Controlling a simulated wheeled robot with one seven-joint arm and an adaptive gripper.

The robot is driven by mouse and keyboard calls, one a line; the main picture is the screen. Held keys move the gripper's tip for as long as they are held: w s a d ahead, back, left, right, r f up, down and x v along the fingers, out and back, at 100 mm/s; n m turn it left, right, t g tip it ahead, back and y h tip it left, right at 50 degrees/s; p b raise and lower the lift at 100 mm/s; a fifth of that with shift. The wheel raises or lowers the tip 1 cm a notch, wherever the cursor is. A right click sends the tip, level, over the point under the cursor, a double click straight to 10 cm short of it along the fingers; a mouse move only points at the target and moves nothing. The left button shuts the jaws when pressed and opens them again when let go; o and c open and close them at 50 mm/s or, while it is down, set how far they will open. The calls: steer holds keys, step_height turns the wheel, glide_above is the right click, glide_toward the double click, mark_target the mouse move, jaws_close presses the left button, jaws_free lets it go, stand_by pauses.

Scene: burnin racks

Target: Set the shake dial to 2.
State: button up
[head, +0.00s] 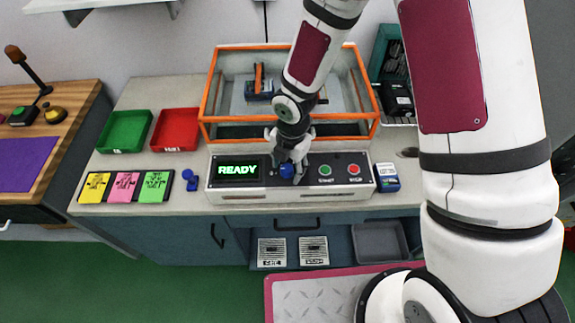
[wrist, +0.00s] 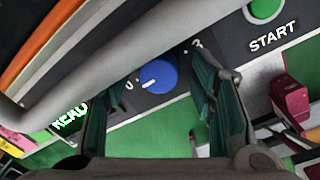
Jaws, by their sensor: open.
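The shake dial is a round blue knob (head: 287,171) on the front panel of the machine, between the green READY screen (head: 239,170) and the START button (head: 325,170). In the wrist view the dial (wrist: 160,73) shows a short white mark on its lower-left side, on the side of the printed 0. A 3 shows at its upper right; I cannot read the other numbers. My gripper (head: 291,158) is over the dial. In the wrist view its open fingers (wrist: 150,80) stand on either side of the knob; I cannot tell whether they touch it.
An orange-rimmed clear bin (head: 205,105) stands behind the panel. A red button (head: 354,169) is right of START, and a blue-and-white box (head: 386,177) stands beside the machine. Green (head: 125,131) and red trays (head: 176,129), colored cards (head: 125,186) and a small blue object (head: 190,179) are left.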

steer(key=c, duration=1.2)
steer(key=shift+m, duration=0.3)
steer(key=m, duration=0.4)
steer(key=shift+a, duration=0.1)
steer(key=m+p, duration=0.1)
steer(key=m, duration=0.4)
steer(key=shift+s+h, duration=0.1)
steer(key=shift+h, duration=0.2)
steer(key=m+p, duration=0.1)
steer(key=m, duration=0.6)
steer(key=shift+a+m, duration=0.1)
steer(key=shift+m, duration=0.2)
steer(key=m+p, duration=0.1)
steer(key=m, duration=0.5)
steer(key=shift+h, duration=0.4)
steer(key=shift+m, duration=0.4)
